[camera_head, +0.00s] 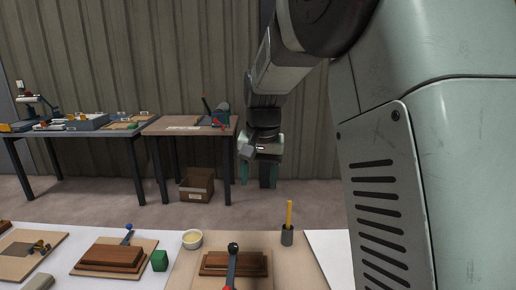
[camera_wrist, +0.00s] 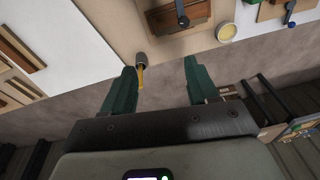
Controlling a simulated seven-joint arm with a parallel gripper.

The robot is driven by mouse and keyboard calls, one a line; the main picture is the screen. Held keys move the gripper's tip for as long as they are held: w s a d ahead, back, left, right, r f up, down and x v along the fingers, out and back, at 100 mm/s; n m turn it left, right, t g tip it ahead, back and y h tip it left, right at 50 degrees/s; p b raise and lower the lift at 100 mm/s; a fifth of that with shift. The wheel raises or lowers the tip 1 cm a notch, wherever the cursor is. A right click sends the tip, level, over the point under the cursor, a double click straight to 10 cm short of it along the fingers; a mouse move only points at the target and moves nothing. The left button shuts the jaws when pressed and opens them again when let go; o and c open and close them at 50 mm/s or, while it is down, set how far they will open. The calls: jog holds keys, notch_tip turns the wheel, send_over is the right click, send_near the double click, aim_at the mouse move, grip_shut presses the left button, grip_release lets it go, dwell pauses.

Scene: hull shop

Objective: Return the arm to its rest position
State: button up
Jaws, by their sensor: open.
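My gripper (camera_head: 258,180) hangs pointing down beyond the far edge of the near workbench, with its two green fingers apart and nothing between them. In the wrist view my gripper (camera_wrist: 160,72) is also open and empty, with a gap between the green fingers. The arm comes down from the upper right in the head view. The floor and the bench edge show beyond the fingertips in the wrist view. The grey cup with a yellow-handled tool (camera_head: 288,225) stands on the bench below and right of my gripper in the head view, apart from it.
On the near bench are a white bowl (camera_head: 192,239), a green block (camera_head: 159,260) and stacked brown wood pieces (camera_head: 112,256) on a board. Two tables with tools stand at the back wall. A cardboard box (camera_head: 197,184) sits on the floor. Air around my gripper looks clear.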

jog(key=s+d+r+t, duration=0.1)
jog(key=s+d+r, duration=0.3)
jog(key=s+r, duration=0.25)
jog(key=s+d+t, duration=0.1)
jog(key=s+d, duration=0.2)
jog(key=s, duration=0.8)
jog(key=s+d+r+n+t, duration=0.1)
jog(key=s+d, duration=0.3)
jog(key=s, duration=0.7)
jog(key=shift+d+n+t+h, duration=0.25)
jog(key=shift+n+t+h, duration=0.05)
jog(key=shift+t, duration=0.2)
jog(key=shift+r, duration=0.15)
